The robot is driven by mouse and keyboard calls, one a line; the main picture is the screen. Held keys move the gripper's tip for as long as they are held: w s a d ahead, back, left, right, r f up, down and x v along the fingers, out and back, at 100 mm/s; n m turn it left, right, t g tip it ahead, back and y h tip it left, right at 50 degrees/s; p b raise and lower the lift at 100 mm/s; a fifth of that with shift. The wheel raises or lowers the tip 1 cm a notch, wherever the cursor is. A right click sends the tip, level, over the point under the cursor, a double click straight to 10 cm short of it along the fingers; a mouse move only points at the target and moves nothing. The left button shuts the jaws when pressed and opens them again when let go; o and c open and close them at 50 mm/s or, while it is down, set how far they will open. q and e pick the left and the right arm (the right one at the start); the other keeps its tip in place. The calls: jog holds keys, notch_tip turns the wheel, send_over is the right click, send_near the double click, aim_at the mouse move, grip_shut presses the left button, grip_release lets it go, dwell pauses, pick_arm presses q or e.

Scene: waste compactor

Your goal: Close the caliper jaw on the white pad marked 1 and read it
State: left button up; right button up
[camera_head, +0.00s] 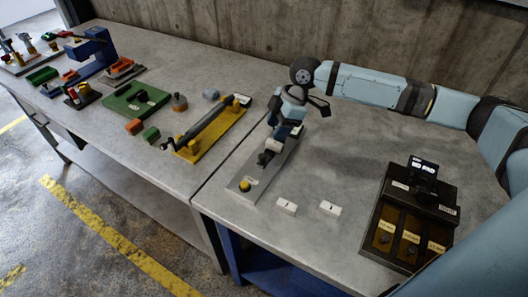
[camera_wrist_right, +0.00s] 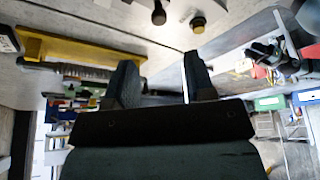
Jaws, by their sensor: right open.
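The caliper fixture (camera_head: 245,193) is a long grey plate at the left of the near table, with a dark jaw piece (camera_head: 265,158) and a yellow knob (camera_head: 244,185) at its near end. Two small white pads, a left one (camera_head: 287,206) and a right one (camera_head: 330,208), lie apart on the table; their marks are too small to read surely. A dark readout box (camera_head: 437,212) has a screen (camera_head: 423,168) that appears to say "NO PAD". My right gripper (camera_head: 284,128) is over the far part of the fixture, open, with nothing between its fingers in the wrist view (camera_wrist_right: 160,84).
A yellow fixture with a dark bar (camera_head: 211,133), a green fixture (camera_head: 136,100) and a blue frame (camera_head: 90,52) stand on the left table. A concrete wall is behind. The tabletop between the fixture and the readout box is clear around the pads.

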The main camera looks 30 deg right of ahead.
aim_at(263, 155)
jog(key=x, duration=1)
